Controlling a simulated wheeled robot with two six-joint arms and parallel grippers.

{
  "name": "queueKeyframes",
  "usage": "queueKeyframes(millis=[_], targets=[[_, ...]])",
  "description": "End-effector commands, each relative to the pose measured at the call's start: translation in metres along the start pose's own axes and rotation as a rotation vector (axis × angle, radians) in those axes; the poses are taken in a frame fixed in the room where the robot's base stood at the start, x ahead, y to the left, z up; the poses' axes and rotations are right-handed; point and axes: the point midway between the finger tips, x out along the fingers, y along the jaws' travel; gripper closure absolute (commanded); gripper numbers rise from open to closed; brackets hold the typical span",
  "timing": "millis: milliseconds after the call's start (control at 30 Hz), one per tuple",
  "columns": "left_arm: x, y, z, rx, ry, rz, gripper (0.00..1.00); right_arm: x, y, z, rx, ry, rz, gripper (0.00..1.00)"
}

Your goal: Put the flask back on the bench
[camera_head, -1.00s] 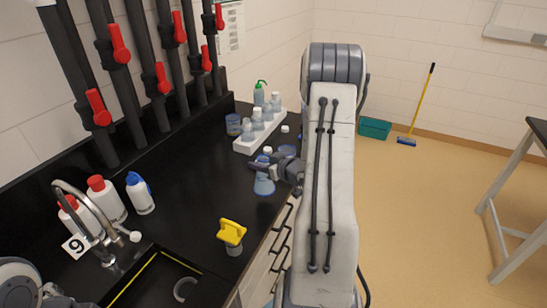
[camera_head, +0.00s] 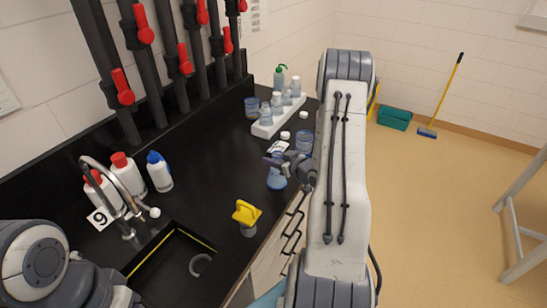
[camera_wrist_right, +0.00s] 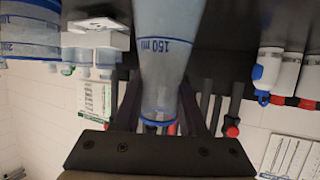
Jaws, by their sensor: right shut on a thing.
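The flask (camera_head: 277,181) is a clear conical one with blue liquid, near the bench's front edge. My right gripper (camera_head: 277,162) is shut on its neck from the right. In the right wrist view the flask (camera_wrist_right: 168,50) stands between the two fingers and shows a 150 ml mark. Its base is near the black bench top (camera_head: 205,165); I cannot tell whether it touches. A white label card (camera_head: 279,147) lies just behind the gripper. My left gripper is out of view; only left arm links show at the lower left.
A beaker (camera_head: 304,141) stands close behind the gripper. A white rack (camera_head: 262,131) of bottles is farther back. A yellow-topped item (camera_head: 247,214) stands in front, near the sink (camera_head: 160,265). Bottles (camera_head: 127,172) and a tap (camera_head: 100,170) are at left. The middle bench is clear.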

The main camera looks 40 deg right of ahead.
Motion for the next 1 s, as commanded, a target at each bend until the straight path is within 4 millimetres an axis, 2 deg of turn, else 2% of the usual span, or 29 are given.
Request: queueKeyframes(millis=[67, 100, 133, 167, 567, 667, 1000], targets=[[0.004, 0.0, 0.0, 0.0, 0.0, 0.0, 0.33, 0.001, 0.0, 0.003, 0.0, 0.001, 0.0, 1.0], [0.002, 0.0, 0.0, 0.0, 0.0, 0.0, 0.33, 0.001, 0.0, 0.002, 0.0, 0.0, 0.0, 0.43], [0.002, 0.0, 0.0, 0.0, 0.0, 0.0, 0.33, 0.001, 0.0, 0.002, 0.0, 0.0, 0.0, 0.32], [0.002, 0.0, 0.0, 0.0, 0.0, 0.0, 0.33, 0.001, 0.0, 0.002, 0.0, 0.0, 0.0, 0.29], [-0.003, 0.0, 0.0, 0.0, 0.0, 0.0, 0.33, -0.003, 0.0, -0.003, 0.001, 0.0, 0.001, 0.29], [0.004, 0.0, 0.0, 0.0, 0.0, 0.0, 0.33, -0.017, 0.002, 0.0, 0.002, 0.0, 0.003, 0.29], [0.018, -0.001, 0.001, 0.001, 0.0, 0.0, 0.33, -0.09, 0.002, 0.0, 0.001, 0.001, 0.006, 0.29]])
